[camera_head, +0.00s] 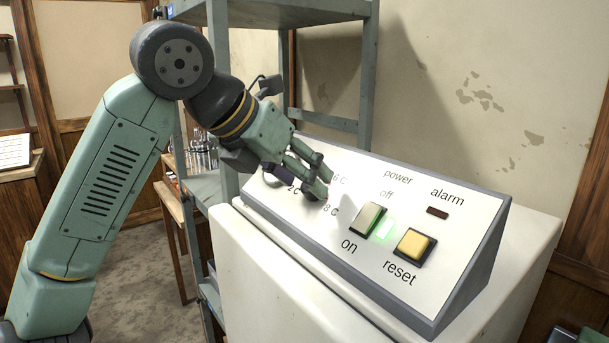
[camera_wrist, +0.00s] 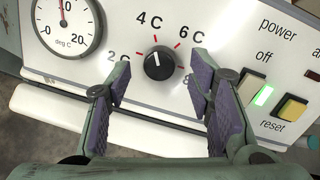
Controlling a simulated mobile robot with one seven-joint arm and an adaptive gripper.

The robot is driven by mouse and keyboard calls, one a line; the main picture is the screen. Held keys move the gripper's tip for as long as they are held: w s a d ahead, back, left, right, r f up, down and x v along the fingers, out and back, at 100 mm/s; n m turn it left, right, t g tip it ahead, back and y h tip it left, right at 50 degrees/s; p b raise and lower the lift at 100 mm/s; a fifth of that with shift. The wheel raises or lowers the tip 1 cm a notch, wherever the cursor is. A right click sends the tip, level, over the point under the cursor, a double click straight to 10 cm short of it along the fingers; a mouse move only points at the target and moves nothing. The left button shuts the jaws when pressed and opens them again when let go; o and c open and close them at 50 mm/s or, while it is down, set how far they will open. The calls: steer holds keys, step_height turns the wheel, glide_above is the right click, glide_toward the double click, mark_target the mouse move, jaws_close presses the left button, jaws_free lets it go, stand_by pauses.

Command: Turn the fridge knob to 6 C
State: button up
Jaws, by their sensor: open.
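The black fridge knob (camera_wrist: 159,63) sits on the white sloped panel (camera_wrist: 128,95), with a short white pointer line on its face. The line points up and slightly left, near the 4 C label and away from 6 C at its upper right. Labels 2 C and 8 C are lower left and lower right. My gripper (camera_wrist: 160,78) is open, one purple-padded finger on each side of the knob in the wrist view, with visible gaps. In the head view my gripper (camera_head: 318,178) is over the panel's left part and largely hides the knob.
A round deg C gauge (camera_wrist: 66,24) is left of the knob. Right of it are the power switch (camera_head: 366,220), a lit green lamp (camera_head: 384,229), the yellow reset button (camera_head: 413,244) and a dark alarm lamp (camera_head: 437,211). A grey-green shelf frame (camera_head: 366,80) stands behind.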

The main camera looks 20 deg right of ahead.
steer(key=shift+x, duration=0.9)
steer(key=shift+c, duration=0.3)
jaws_close()
